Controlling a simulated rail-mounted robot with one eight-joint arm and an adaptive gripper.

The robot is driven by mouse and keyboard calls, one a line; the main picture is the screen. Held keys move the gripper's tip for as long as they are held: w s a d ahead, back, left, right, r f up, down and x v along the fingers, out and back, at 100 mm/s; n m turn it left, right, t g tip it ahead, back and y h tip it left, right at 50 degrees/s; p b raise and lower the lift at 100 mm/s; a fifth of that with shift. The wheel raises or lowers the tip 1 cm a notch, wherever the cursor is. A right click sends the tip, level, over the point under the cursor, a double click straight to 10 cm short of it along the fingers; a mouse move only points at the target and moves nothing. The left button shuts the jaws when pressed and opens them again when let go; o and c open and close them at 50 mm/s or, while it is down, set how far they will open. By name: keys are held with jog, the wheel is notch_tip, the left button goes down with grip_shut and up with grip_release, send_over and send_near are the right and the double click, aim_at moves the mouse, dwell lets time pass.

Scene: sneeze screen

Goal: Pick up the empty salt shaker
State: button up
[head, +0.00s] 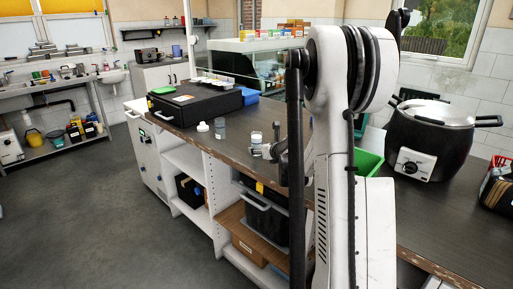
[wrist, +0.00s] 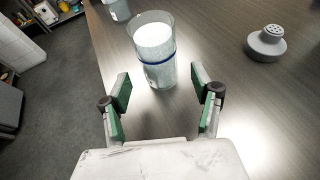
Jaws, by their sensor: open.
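A clear, lidless glass shaker (wrist: 153,62) with a blue band stands upright on the counter, just beyond my gripper's fingertips. Pale white shows inside it; I cannot tell for sure how full it is. It also shows in the head view (head: 256,141). A second glass container (wrist: 118,10) stands farther off, cut by the wrist view's top edge; the head view shows it too (head: 219,127). I cannot tell whether it is empty. A grey perforated shaker cap (wrist: 267,42) sits to the right. My gripper (wrist: 168,90) is open and empty, its green-padded fingers apart.
The dark wooden counter (wrist: 235,95) is clear between shaker and cap. Its front edge drops to the floor at left. A small white item (head: 202,127) stands near the far container. A black case (head: 195,103) lies beyond; a large black pot (head: 425,145) stands at right.

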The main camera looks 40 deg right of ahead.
aim_at(259, 140)
jog(key=shift+x, duration=2.7)
jog(key=shift+f, duration=0.15)
jog(key=c, duration=1.4)
jog(key=shift+s, duration=0.1)
jog(key=shift+r, duration=0.6)
notch_tip(259, 140, up, 3)
jog(key=shift+f, duration=0.1)
jog(key=s+a+r, duration=0.3)
jog(key=a+r, duration=0.4)
jog(key=a, duration=0.4)
jog(key=shift+p, duration=0.4)
jog(key=shift+s+a, duration=0.1)
jog(key=shift+s, duration=0.05)
